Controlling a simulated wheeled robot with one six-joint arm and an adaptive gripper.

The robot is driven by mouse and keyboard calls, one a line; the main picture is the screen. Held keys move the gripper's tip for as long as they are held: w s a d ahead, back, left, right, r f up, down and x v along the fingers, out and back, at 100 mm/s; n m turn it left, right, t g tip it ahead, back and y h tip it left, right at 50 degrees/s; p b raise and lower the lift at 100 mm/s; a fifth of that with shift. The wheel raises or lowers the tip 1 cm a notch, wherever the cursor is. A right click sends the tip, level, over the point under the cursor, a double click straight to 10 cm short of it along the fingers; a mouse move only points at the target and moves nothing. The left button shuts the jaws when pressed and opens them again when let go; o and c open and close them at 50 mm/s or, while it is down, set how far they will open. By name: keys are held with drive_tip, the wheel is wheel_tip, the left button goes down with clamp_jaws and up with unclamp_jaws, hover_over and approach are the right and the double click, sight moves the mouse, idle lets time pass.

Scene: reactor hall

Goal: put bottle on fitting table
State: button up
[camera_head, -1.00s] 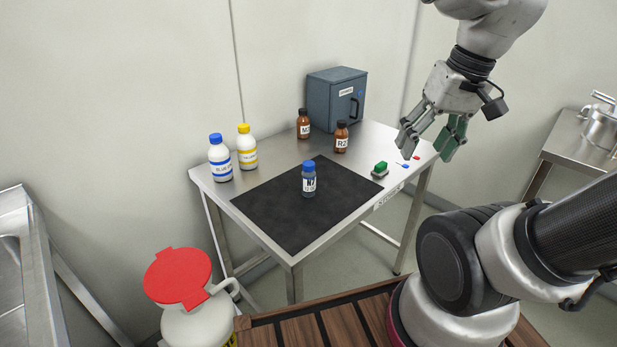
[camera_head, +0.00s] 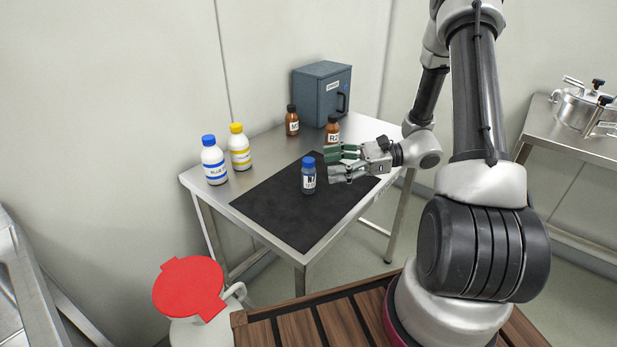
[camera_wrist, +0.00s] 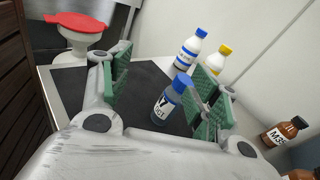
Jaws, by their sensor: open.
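A small dark bottle with a blue cap and white label (camera_head: 308,178) stands upright on the black mat of the steel table (camera_head: 262,145). My gripper (camera_head: 332,161) is open and empty, just right of this bottle, its fingers pointing left towards it. In the wrist view the bottle (camera_wrist: 166,106) shows beyond and between the open green-padded fingers (camera_wrist: 164,84), nearer the right finger. I cannot tell which table is the fitting table; a second steel table (camera_head: 568,140) stands at the right.
White bottles with blue (camera_head: 214,162) and yellow (camera_head: 239,148) caps stand at the table's left. Brown bottles (camera_head: 292,121) (camera_head: 333,129) and a grey cabinet (camera_head: 320,92) stand at the back. A metal pot (camera_head: 578,108) is on the right table. A red-lidded container (camera_head: 190,288) stands in front.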

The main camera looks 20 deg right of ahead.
sight(309, 165)
drive_tip(key=w+f+m+t, duration=0.1)
drive_tip(key=w+d+f+m+t, duration=0.1)
drive_tip(key=w+f+m+t, duration=0.1)
drive_tip(key=f, duration=0.1)
drive_tip(key=shift+d, duration=0.35)
drive_tip(key=shift+w+a+m+t, duration=0.15)
drive_tip(key=shift+m+t, duration=0.15)
drive_tip(key=x, duration=0.7)
drive_tip(key=shift+w+r, duration=0.2)
drive_tip(key=shift+r, duration=0.1)
drive_tip(key=c, duration=1.2)
drive_tip(key=shift+c, duration=0.2)
